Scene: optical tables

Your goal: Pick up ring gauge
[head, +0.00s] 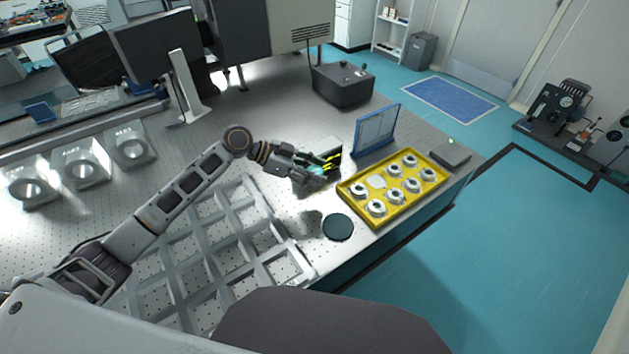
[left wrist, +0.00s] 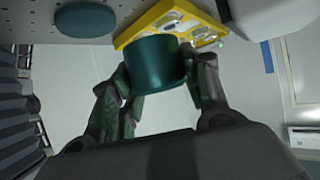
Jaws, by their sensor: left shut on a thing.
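My left gripper (head: 322,167) is shut on a dark teal cylinder (left wrist: 156,62), held between its fingers above the table. In the head view the fingers largely hide this cylinder, with only a teal patch showing. I cannot tell from its visible side whether it is the ring gauge. A flat dark teal disc (head: 338,227) lies on the table near the front edge, apart from the gripper; it also shows in the left wrist view (left wrist: 85,19). My right gripper is not in view.
A yellow tray (head: 400,215) with several whitish round parts stands right of my left gripper. A blue upright panel (head: 376,130) and a small grey box (head: 451,153) stand near it. A grey grid rack (head: 215,262) lies to the left.

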